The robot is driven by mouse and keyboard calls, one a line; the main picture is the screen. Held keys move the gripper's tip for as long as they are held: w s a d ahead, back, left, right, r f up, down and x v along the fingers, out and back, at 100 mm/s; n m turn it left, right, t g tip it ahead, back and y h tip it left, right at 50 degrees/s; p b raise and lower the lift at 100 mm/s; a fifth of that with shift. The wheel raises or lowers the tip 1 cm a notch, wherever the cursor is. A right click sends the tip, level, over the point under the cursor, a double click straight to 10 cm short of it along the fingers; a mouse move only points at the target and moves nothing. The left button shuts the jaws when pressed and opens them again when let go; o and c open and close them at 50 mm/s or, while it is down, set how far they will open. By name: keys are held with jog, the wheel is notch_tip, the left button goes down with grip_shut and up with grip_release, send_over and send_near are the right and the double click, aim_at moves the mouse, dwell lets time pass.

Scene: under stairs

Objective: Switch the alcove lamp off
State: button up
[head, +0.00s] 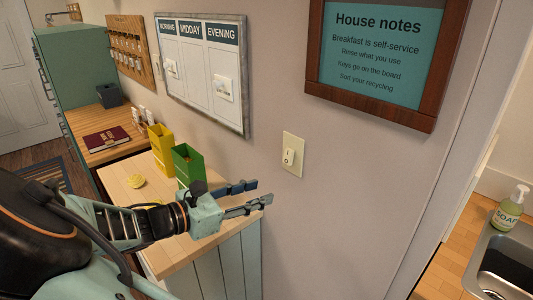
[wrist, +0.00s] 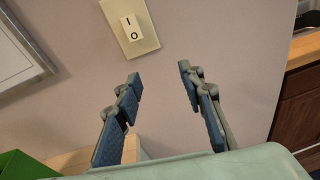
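A cream wall switch (head: 293,155) with a small white rocker is on the wall, right of the weekly board and below the house notes sign. In the wrist view the switch (wrist: 131,28) is at the top, with I above O on its rocker. I cannot tell which side is pressed in. My gripper (head: 264,192) is in front of the wall, below and left of the switch in the head view. Its blue-padded fingers (wrist: 159,73) are apart with nothing between them, and do not appear to touch the switch. The alcove lamp itself is not in view.
A wooden counter (head: 119,184) below my gripper carries a green box (head: 187,165), a yellow box (head: 160,146) and a yellow item (head: 136,181). The framed house notes sign (head: 383,60) hangs above the switch. A sink (head: 507,262) and soap bottle (head: 509,211) are at right.

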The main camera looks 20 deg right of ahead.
aim_at(287, 159)
jog(key=shift+n+t+h, duration=0.8)
jog(key=w+d+r, duration=0.1)
jog(key=w+d, duration=0.1)
jog(key=d, duration=0.1)
jog(key=w+d+r, duration=0.1)
jog(key=d, duration=0.2)
jog(key=w+d+r, duration=0.1)
jog(key=w+d, duration=0.1)
jog(key=d, duration=0.1)
jog(key=shift+w+d, duration=0.25)
jog(key=shift+w, duration=0.05)
jog(key=shift+c, duration=0.3)
